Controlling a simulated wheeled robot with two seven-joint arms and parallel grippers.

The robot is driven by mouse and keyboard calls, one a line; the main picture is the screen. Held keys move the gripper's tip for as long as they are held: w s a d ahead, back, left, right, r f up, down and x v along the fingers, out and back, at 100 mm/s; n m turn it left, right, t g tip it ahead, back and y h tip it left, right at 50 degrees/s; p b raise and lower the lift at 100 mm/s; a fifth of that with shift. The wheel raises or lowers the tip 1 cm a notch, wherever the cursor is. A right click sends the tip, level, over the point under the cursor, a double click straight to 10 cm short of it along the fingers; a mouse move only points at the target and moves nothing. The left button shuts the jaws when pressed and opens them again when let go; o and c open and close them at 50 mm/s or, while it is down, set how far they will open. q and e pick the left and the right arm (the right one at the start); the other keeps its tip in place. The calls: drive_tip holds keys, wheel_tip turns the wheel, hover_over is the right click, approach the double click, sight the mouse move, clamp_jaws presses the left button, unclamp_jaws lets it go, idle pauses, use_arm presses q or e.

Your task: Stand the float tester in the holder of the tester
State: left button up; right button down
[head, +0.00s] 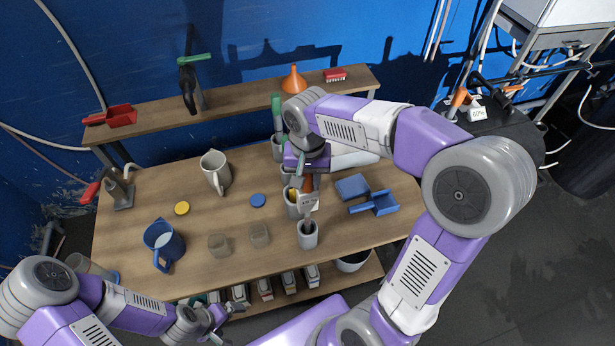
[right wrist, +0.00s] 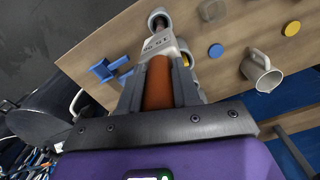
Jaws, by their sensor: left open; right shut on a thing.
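The float tester (head: 308,201) has an orange-brown handle and a grey lower body. My right gripper (head: 307,176) is shut on its handle, seen close up in the right wrist view (right wrist: 158,85). The tester hangs roughly upright, its lower end at the mouth of a grey cup-like holder (head: 308,240) near the table's front edge. The holder also shows in the right wrist view (right wrist: 153,17). I cannot tell how deep the tip is in it. My left gripper (head: 218,322) is open and empty, low at the table's front edge.
A blue jug (head: 163,243) and grey pitcher (head: 215,170) stand further left. Several cups stand behind my right gripper.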

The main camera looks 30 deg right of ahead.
drive_tip(key=c, duration=0.7)
unclamp_jaws()
drive_tip(key=shift+c, duration=0.2)
wheel_tip(320, 180, up, 8)
drive_tip(key=shift+f+p, duration=0.2)
drive_tip(key=shift+p, duration=0.35)
